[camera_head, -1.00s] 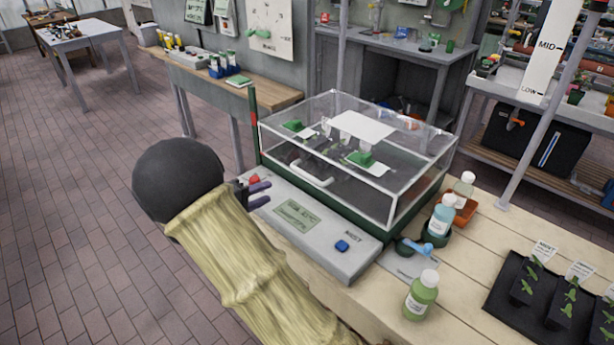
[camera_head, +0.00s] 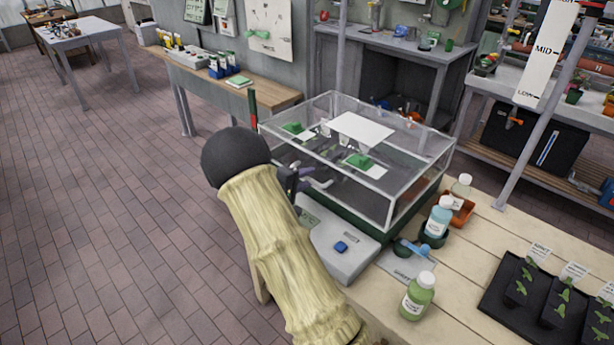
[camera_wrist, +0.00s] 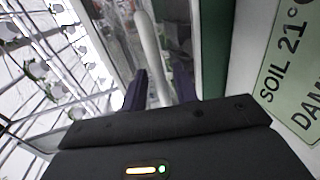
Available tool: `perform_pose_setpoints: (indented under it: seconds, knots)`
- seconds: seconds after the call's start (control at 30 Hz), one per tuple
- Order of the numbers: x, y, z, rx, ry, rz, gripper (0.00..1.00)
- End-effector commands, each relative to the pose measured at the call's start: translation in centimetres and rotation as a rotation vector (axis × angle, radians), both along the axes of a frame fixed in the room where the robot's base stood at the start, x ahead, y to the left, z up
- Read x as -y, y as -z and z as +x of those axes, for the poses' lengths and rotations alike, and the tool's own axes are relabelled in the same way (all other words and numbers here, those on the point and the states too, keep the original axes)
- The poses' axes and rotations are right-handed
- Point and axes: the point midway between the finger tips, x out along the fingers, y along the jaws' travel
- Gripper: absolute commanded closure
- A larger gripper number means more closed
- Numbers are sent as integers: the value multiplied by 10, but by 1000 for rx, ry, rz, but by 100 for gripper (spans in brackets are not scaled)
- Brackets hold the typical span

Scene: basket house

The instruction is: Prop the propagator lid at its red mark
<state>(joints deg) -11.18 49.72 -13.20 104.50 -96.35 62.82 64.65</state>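The clear propagator lid (camera_head: 408,148) sits flat on its green base (camera_head: 352,218), closed as far as I can see. A dark green post (camera_head: 253,108) with a red mark (camera_head: 254,123) stands at its back left corner. The white lid handle (camera_head: 322,183) is on the lid's front side. My gripper (camera_head: 305,178) is at this handle, above the grey control panel. In the wrist view, the handle (camera_wrist: 149,50) runs between my two purple fingers (camera_wrist: 159,88). The fingers stand apart with a gap beside the handle; no firm grip shows.
Bottles (camera_head: 417,296), a blue scoop (camera_head: 412,248) and a black seedling tray (camera_head: 500,300) stand to the right. The tiled floor at left is clear.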

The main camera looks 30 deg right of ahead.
Motion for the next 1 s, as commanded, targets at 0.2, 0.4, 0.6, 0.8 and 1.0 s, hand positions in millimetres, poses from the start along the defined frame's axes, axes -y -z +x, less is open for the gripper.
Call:
perform_pose_setpoints:
  seconds: [0.2,0.4,0.6,0.8,1.0]
  knots:
    - [7,2,3,-1,-1,0,70]
    - [7,2,2,-1,0,0,78]
    - [7,2,2,-1,0,0,100]
    - [5,0,3,-2,-3,4,100]
    - [-2,-15,7,-11,-18,32,100]
